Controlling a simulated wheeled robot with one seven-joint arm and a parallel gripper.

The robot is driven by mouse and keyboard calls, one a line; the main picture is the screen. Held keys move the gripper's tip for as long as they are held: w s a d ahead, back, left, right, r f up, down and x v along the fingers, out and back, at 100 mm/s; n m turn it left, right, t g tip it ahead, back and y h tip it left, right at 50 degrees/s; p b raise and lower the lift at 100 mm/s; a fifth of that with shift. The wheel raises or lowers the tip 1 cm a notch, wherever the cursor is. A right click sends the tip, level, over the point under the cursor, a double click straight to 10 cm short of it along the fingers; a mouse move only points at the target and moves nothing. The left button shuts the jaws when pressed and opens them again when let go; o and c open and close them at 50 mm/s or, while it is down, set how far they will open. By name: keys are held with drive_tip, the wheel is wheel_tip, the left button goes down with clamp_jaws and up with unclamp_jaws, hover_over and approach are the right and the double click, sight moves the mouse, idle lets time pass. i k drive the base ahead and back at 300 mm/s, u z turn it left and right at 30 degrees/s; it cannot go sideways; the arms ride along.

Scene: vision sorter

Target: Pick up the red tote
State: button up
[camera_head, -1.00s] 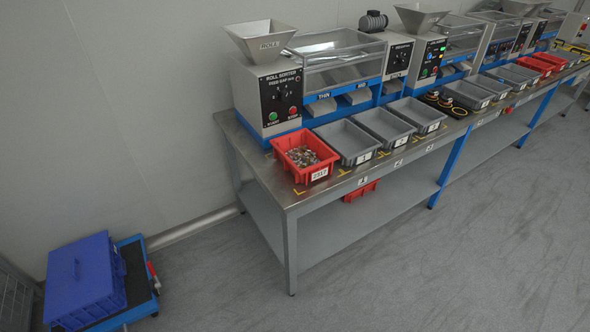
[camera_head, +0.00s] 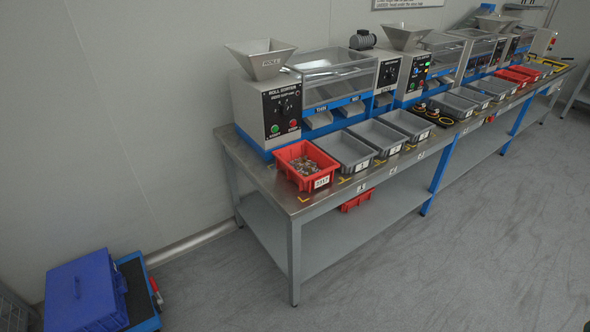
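A red tote (camera_head: 323,182) stands on the near left end of the steel bench, in front of the roll sorter. It is filled with small mixed metal-looking parts and has a white label on its front. Another red tote (camera_head: 356,201) sits on the shelf below the bench top, partly hidden by the bench edge. Red totes (camera_head: 512,77) also stand far along the bench. My gripper is not in view.
The long bench (camera_head: 300,206) runs to the far right along the wall. Grey totes (camera_head: 346,150) stand beside the near red tote. Sorter machines (camera_head: 268,100) line the back. The floor (camera_head: 420,270) in front is clear.

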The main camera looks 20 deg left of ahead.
sight(307, 165)
drive_tip(key=u, duration=0.05)
drive_tip(key=i, duration=1)
drive_tip(key=z, duration=0.05)
